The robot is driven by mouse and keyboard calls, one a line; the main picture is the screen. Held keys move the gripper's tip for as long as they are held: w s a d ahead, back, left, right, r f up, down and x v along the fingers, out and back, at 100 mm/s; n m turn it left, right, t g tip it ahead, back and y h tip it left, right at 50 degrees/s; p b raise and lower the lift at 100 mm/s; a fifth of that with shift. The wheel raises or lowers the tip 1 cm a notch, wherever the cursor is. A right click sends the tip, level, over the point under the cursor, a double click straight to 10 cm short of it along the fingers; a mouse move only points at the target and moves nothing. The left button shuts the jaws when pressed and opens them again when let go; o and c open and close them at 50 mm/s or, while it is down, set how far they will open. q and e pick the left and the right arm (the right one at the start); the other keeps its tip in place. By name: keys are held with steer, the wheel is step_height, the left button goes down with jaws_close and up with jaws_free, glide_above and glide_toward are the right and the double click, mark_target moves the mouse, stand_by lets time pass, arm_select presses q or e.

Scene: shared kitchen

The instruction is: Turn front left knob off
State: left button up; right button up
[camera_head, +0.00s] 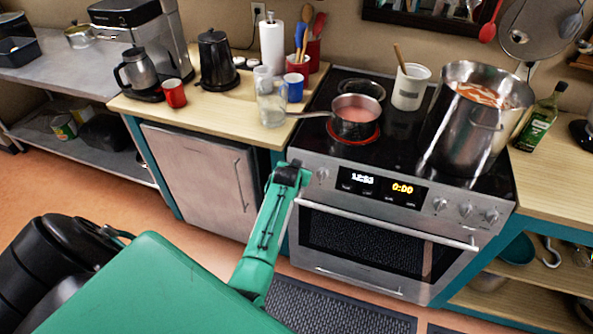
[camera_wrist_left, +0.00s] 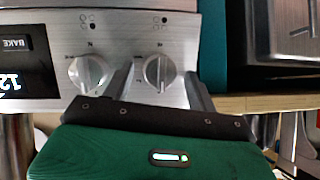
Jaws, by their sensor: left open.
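The stove front (camera_head: 380,205) has two knobs left of its display. The inner knob (camera_head: 322,174) shows beside my left gripper (camera_head: 293,174); the outer one is hidden by the gripper in the head view. The left wrist view is upside down and shows the inner knob (camera_wrist_left: 88,73) and the outer knob (camera_wrist_left: 160,72). My left gripper is open, its fingers on either side of the outer knob; contact cannot be told. A small pot (camera_head: 355,122) of pink liquid sits on the glowing red front left burner (camera_head: 335,137). My right gripper is not in view.
A tall steel pot (camera_head: 460,135) and a white crock (camera_head: 409,90) stand on the stovetop. The oven handle (camera_head: 390,226) juts out below the panel. A glass jar (camera_head: 271,108), mugs and a kettle (camera_head: 216,60) stand on the left counter.

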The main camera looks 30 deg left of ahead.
arm_select(q)
steer(key=b+v, duration=0.2)
steer(key=v, duration=1.1)
steer(key=shift+s, duration=0.3)
steer(key=shift+d+r, duration=0.15)
steer(key=s+d+f+m+g+h, duration=0.1)
steer(key=s+d+f, duration=0.3)
steer(key=f, duration=0.7)
steer(key=s+d+f+m+g+h, duration=0.1)
steer(key=s+d+f+g, duration=0.2)
steer(key=f, duration=0.9)
steer(key=s+d+f+m+h, duration=0.1)
steer(key=s+d+f, duration=0.4)
steer(key=f, duration=0.6)
steer(key=s+f+g, duration=0.2)
steer(key=s+f, duration=1)
steer(key=s, duration=0.3)
steer(key=s+f+g, duration=0.1)
steer(key=s+f, duration=0.3)
steer(key=s, duration=0.8)
steer(key=s+f+m+g, duration=0.1)
steer(key=s+f, duration=0.3)
steer(key=s, duration=0.8)
steer(key=shift+a+f+g+h, duration=0.15)
steer(key=shift+a+g+h, duration=0.25)
steer(key=shift+g, duration=0.1)
